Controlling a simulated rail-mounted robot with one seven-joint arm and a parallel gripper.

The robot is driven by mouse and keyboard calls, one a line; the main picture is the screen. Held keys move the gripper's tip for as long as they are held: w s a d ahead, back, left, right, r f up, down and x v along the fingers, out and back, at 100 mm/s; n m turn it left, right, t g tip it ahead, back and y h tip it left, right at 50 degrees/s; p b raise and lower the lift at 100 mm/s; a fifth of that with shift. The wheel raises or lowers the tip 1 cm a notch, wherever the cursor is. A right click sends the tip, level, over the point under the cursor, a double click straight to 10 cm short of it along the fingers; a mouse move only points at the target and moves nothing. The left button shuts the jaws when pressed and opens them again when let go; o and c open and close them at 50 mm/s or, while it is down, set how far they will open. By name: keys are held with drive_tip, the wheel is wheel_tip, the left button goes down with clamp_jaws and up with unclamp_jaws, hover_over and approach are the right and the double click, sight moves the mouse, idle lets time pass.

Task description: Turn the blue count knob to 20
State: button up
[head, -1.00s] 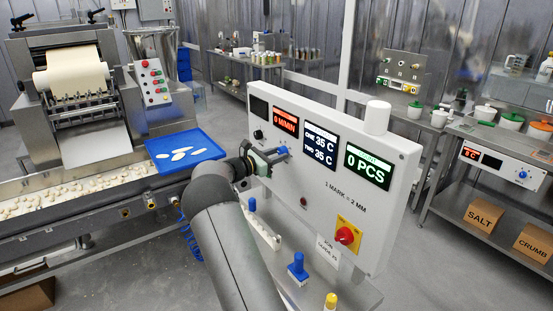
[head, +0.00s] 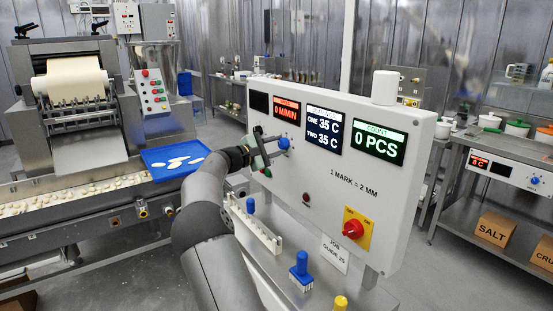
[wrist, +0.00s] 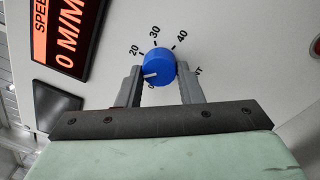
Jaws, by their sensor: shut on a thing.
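The blue count knob (head: 284,143) sits on the front of the white control panel (head: 345,190). It also shows in the wrist view (wrist: 158,66), with a dial of marks around it; 20, 30 and 40 are readable. The knob's white pointer line points left, below the 20, and a lower label is partly hidden. My gripper (head: 279,144) is shut on the knob, with one finger on each side in the wrist view (wrist: 163,76). The green count display (head: 378,145) reads 0 PCS.
A red knob on a yellow plate (head: 356,226) is lower right on the panel. Below stand a white rack (head: 254,226) and a blue-handled tool (head: 300,268). A blue tray (head: 155,160) with pale pieces lies left of my arm.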

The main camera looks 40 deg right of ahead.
drive_tip(key=m+b, duration=0.4)
drive_tip(key=shift+f+m, duration=0.15)
drive_tip(key=shift+m, duration=0.25)
drive_tip(key=shift+w+r+m+g+b, duration=0.15)
drive_tip(key=shift+m+b, duration=0.4)
drive_tip(key=shift+m, duration=0.45)
drive_tip(key=shift+s+r+m+g+b, duration=0.15)
drive_tip(key=shift+m+b, duration=0.4)
drive_tip(key=shift+m, duration=0.45)
drive_tip(key=shift+w, duration=0.1)
drive_tip(key=o, duration=1)
drive_tip(key=a, duration=1.1)
drive_tip(key=w+a+f+b, duration=0.1)
drive_tip(key=a, duration=0.5)
drive_tip(key=shift+a, duration=0.2)
